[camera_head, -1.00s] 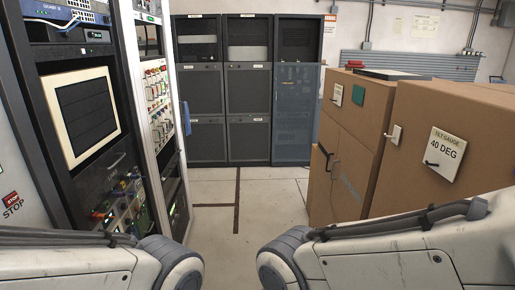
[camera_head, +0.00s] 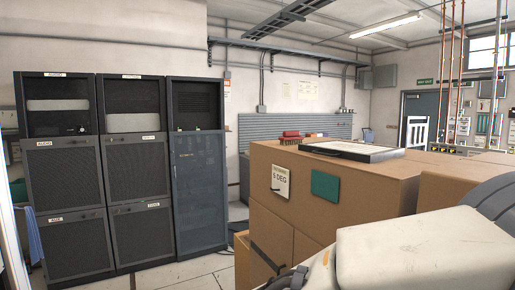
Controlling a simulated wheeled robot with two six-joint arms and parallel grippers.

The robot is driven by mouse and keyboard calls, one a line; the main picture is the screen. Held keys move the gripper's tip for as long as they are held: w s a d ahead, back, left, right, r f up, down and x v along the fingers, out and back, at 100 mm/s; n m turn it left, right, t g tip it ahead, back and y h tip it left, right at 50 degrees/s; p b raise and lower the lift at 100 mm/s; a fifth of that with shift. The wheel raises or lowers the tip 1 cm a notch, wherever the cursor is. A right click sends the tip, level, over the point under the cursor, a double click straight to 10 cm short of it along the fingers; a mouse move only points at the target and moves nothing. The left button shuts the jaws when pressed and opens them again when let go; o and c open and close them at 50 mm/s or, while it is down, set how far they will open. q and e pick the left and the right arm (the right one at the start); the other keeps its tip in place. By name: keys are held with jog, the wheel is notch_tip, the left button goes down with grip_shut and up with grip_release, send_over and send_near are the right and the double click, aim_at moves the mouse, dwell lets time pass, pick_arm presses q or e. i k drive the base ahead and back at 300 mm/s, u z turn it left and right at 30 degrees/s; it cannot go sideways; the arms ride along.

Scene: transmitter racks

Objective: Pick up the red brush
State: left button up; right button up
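A small red object (camera_head: 291,136) with a darker fringe below it, which looks like the red brush, lies on top of the brown box at its far left corner. It is small in view, so its details are hard to tell. A flat framed panel with a pale top (camera_head: 351,150) lies on the same box top, in front of it and to the right. Part of my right arm shows at the lower right, but neither gripper is in view.
The large brown box (camera_head: 387,184) fills the lower right. It carries a "5 DEG" card (camera_head: 281,182) and a green plate (camera_head: 325,187). Dark equipment cabinets (camera_head: 72,175) stand at the left. A strip of floor (camera_head: 215,264) is clear between them.

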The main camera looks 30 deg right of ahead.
aim_at(289, 137)
jog(key=i, duration=3.15)
jog(key=z, duration=3.5)
